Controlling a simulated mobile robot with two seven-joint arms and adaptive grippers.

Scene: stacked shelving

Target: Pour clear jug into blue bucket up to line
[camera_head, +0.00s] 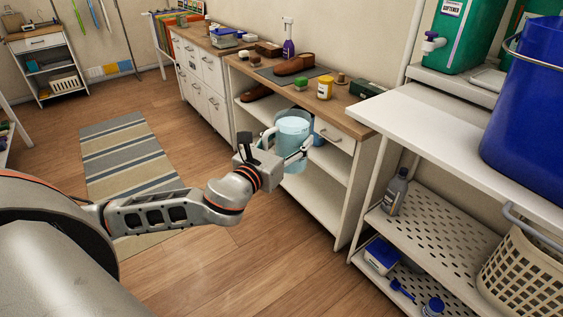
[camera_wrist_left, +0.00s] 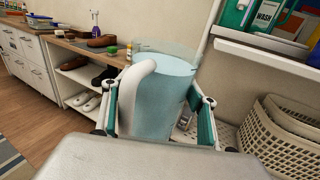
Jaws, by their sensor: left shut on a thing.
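The clear jug (camera_head: 293,130) holds pale blue liquid and is in the air in front of the wooden-topped cabinet. My left gripper (camera_head: 286,160) is shut on it. In the left wrist view the jug (camera_wrist_left: 160,95) stands roughly upright between the teal-padded fingers (camera_wrist_left: 158,112), with its pale handle facing the camera. The liquid reaches near the top of the jug. The blue bucket (camera_head: 533,115) stands on the white upper shelf at the right, cut off by the picture's edge; its inside and any line are not visible. My right gripper is not in view.
The white shelf (camera_head: 430,110) has free room left of the bucket. A green softener container (camera_head: 465,40) stands behind. Below are a perforated shelf (camera_head: 440,235) and a beige basket (camera_head: 525,275).

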